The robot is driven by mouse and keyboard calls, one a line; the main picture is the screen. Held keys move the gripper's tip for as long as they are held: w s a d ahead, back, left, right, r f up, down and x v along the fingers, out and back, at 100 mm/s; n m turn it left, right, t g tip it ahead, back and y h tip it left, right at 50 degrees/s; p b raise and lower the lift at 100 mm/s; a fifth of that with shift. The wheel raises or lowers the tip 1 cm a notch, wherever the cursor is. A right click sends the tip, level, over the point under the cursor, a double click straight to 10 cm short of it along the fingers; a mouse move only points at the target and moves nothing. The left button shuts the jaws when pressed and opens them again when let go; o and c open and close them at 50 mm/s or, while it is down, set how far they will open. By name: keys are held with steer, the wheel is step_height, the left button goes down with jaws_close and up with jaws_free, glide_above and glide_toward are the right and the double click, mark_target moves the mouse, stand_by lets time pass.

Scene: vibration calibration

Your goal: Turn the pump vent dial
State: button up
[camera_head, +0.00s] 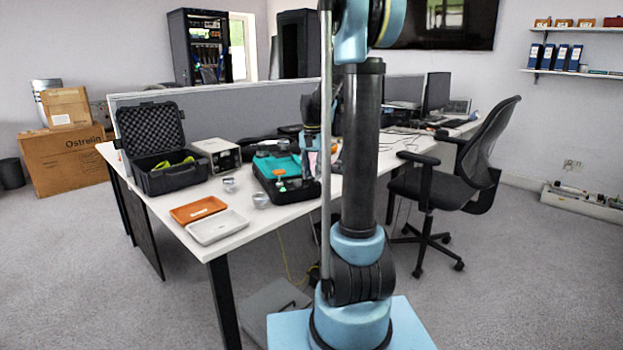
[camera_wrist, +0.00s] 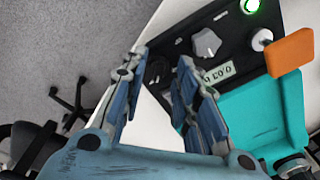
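In the wrist view a grey dial (camera_wrist: 208,43) sits on a black panel (camera_wrist: 180,43), with a small label plate reading about "0.03" beside it. My gripper (camera_wrist: 163,60) is open with its fingers apart and nothing held. Its right finger is nearest the dial, which lies beyond and to the right of the fingertips, apart from them in the picture. The pump unit with its teal cover (camera_wrist: 265,108) also shows in the head view (camera_head: 262,164) on the white table. My gripper (camera_head: 311,150) is there beside the unit, partly hidden by my arm; the dial cannot be made out.
An orange block (camera_wrist: 290,52) on a stem and a green-lit button (camera_wrist: 250,6) are near the dial. Orange (camera_head: 197,209) and white (camera_head: 217,227) trays, small metal cups and an open black case (camera_head: 172,181) stand left of the unit. An office chair (camera_head: 440,180) is at right.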

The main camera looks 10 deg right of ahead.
step_height(320, 180, up, 10)
stand_by(0.5)
steer(key=s+f+n+t, duration=0.1)
steer(key=s+f+n, duration=0.1)
steer(key=s, duration=0.8)
steer(key=s+f+n, duration=0.1)
steer(key=s+f, duration=0.2)
steer(key=s, duration=0.7)
steer(key=s+f+n+t, duration=0.1)
steer(key=s+f+n, duration=0.2)
steer(key=s+f, duration=1)
steer(key=shift+s+n, duration=0.3)
steer(key=shift+s, duration=0.5)
steer(key=shift+d, duration=0.1)
